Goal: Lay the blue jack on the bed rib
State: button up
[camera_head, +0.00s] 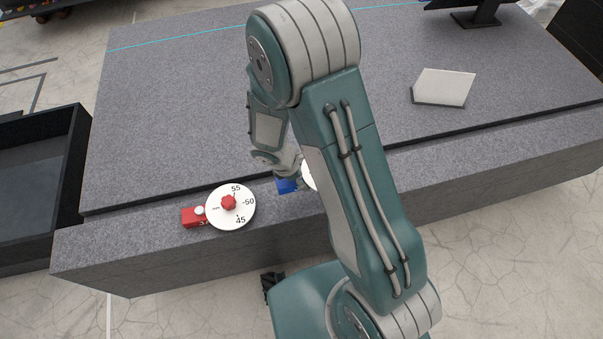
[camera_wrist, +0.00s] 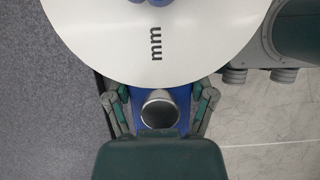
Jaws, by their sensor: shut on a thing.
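The blue jack is a blue block (camera_head: 287,186) with a white round dial, mostly hidden behind my arm in the head view. In the wrist view its blue body (camera_wrist: 160,94) lies between my fingers, and its white dial (camera_wrist: 150,50) marked "mm" fills the upper middle. My gripper (camera_wrist: 160,110) is shut on the blue jack. The rib seems to be the granite strip (camera_head: 440,165) along the bed's front edge, beyond a dark groove. The jack is over or on this strip; I cannot tell whether it touches.
A red jack (camera_head: 193,217) with a white numbered dial (camera_head: 240,220) lies on the strip just left of the blue jack. A pale block (camera_head: 444,87) and a dark stand (camera_head: 478,17) are on the granite bed (camera_head: 170,110). A black bin (camera_head: 35,160) stands at left.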

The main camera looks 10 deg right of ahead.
aim_at(304, 195)
jog(key=f, duration=0.3)
jog(key=shift+a+f, duration=0.3)
jog(key=shift+f, duration=1.95)
jog(key=shift+d+f, duration=0.15)
jog(key=shift+f, duration=0.2)
jog(key=o, duration=1.3)
jog(key=shift+c, duration=0.2)
jog(key=v, duration=1.2)
jog(key=shift+r, duration=0.1)
